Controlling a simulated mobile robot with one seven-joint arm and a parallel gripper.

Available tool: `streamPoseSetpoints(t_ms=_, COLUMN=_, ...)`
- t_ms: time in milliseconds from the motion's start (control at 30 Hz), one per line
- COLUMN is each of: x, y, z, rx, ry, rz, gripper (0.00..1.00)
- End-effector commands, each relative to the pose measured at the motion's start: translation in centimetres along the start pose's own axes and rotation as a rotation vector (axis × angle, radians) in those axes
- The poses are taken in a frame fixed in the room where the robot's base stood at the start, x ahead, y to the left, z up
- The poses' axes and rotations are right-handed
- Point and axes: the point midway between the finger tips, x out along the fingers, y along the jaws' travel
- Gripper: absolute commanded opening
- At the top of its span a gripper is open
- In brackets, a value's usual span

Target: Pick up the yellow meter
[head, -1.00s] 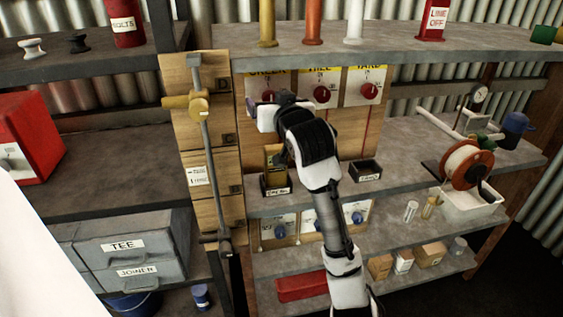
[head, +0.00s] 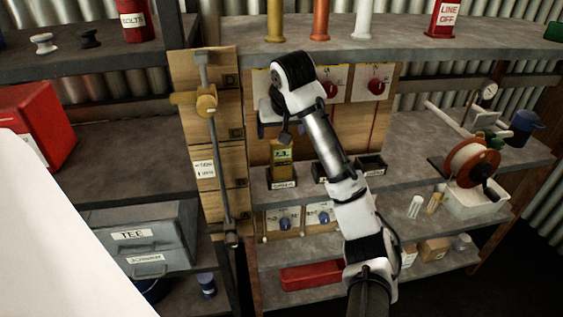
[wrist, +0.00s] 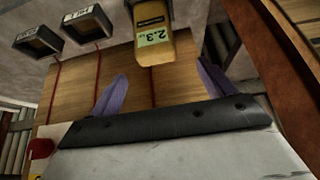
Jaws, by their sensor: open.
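The yellow meter (head: 281,164) stands upright at a small dark tray (head: 281,184) on the middle shelf, under the dial board. In the wrist view the meter (wrist: 152,38) appears inverted, its display reading 2.3, just beyond the fingertips and roughly in line with the gap between them. My gripper (wrist: 160,82) is open and empty, with its two purple fingers apart. In the head view my gripper (head: 274,127) is above the meter, partly hidden by my wrist. I cannot tell whether a finger touches the meter.
Two more small dark trays (head: 370,166) stand to the right of the meter. A wooden panel with a metal rod and brass fitting (head: 205,103) stands close on the left. An orange cable reel (head: 470,163) is at the right. The upper shelf (head: 390,42) overhangs behind my arm.

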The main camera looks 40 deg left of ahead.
Motion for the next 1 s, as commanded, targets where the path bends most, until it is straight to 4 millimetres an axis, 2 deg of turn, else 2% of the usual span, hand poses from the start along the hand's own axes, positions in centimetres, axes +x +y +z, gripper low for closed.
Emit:
streamPoseSetpoints(t_ms=267, x=2.3, y=0.2, z=0.0, rx=0.001, ry=-0.001, rz=0.002, gripper=0.82)
streamPoseSetpoints(t_ms=533, x=6.1, y=0.5, z=0.3, rx=0.002, ry=0.0, rz=0.002, gripper=0.82)
streamPoseSetpoints(t_ms=833, x=6.8, y=0.5, z=0.3, rx=0.001, ry=0.003, rz=0.001, gripper=0.82)
streamPoseSetpoints(t_ms=867, x=6.8, y=0.5, z=0.3, rx=0.001, ry=0.003, rz=0.001, gripper=0.81)
streamPoseSetpoints(t_ms=1000, x=6.8, y=0.5, z=0.3, rx=0.001, ry=0.003, rz=0.001, gripper=0.62)
